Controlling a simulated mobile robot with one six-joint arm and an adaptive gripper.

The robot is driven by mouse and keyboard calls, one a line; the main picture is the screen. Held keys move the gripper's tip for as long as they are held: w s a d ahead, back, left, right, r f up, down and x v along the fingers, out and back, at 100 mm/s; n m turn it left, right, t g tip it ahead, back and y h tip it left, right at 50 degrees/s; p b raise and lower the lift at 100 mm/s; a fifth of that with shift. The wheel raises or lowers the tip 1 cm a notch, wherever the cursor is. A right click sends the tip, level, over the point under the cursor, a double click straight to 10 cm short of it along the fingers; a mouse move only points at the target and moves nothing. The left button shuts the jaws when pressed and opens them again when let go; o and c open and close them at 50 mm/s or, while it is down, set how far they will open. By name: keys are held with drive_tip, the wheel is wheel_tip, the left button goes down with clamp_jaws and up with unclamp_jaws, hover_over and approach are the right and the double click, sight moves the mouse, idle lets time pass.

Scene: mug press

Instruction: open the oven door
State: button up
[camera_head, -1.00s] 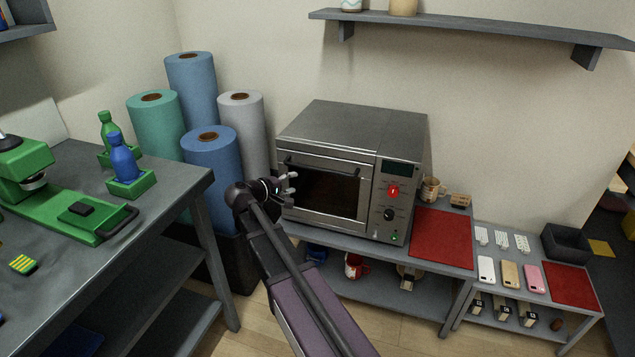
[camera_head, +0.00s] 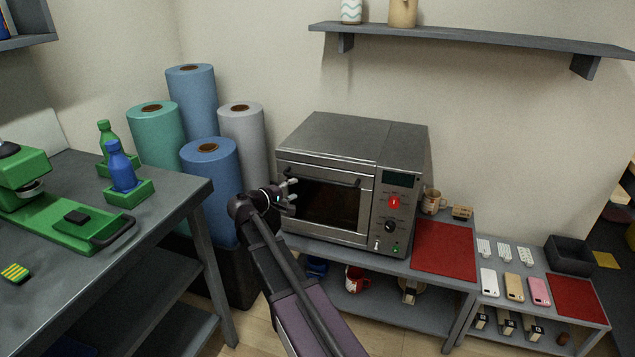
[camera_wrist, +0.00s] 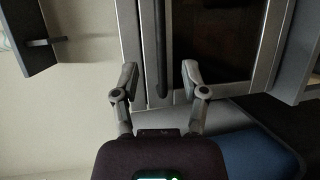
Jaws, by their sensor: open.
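The grey metal oven (camera_head: 405,160) stands on a low grey table, and its door (camera_head: 330,200) with a dark window is shut. The dark handle bar (camera_head: 318,175) runs along the door's top edge. My gripper (camera_head: 290,194) is in front of the door's left part, with its fingers apart and empty. In the wrist view the picture is turned sideways. There the handle (camera_wrist: 159,45) runs upright between and beyond my open fingertips (camera_wrist: 160,74). I see no contact between the fingers and the handle.
Rolls of blue, green and grey material (camera_head: 212,170) stand left of the oven. A workbench (camera_head: 165,210) with a green machine is at the far left. A red mat (camera_head: 445,248) and mug (camera_head: 433,200) lie to the oven's right. A wall shelf (camera_head: 470,38) hangs above.

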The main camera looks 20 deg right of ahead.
sight(316, 181)
drive_tip(key=b+x, duration=0.2)
drive_tip(key=x, duration=1)
drive_tip(key=shift+s+f, duration=0.1)
clamp_jaws()
